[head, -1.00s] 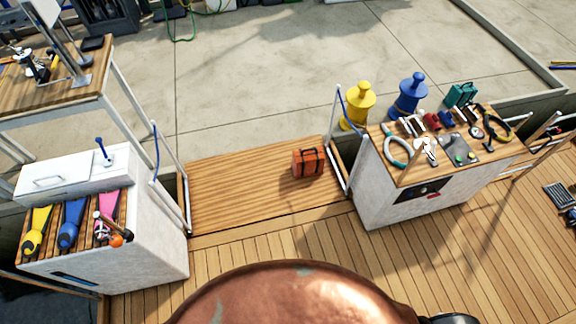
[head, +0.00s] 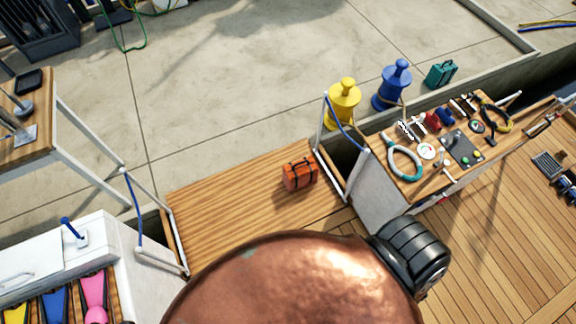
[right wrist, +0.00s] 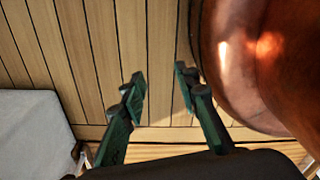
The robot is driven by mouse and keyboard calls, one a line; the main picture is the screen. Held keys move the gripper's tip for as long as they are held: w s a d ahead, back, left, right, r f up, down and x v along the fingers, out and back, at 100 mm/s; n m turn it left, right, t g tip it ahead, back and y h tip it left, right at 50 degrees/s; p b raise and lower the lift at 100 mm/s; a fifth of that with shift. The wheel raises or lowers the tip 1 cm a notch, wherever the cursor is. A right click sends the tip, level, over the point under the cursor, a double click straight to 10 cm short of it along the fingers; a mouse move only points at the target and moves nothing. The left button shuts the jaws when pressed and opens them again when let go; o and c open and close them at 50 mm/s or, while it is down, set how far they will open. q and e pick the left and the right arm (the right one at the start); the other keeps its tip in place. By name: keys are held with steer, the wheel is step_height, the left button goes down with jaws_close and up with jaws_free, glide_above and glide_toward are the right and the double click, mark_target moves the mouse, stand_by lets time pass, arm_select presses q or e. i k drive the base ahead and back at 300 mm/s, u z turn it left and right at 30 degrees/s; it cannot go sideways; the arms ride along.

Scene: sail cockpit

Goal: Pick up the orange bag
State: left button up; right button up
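The orange bag (head: 300,174) is a small case with dark straps and a handle. It stands on the wooden gangway platform (head: 225,205) in the head view, near the platform's right railing. My right gripper (right wrist: 158,78) shows in the right wrist view with its two green-and-dark fingers apart and nothing between them. Wooden deck planks lie behind the fingers, and the bag does not show in that view. My left gripper is in neither view.
A white counter with fins (head: 93,295) stands at the left. A tool-covered counter (head: 408,190) stands at the right. White railings (head: 336,150) flank the platform. Yellow (head: 344,105) and blue (head: 392,86) bollards and a teal case (head: 441,74) stand beyond on concrete.

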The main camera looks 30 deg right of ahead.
mark_target(298, 175)
steer(key=z, duration=0.2)
steer(key=i, duration=0.7)
steer(key=z, duration=0.5)
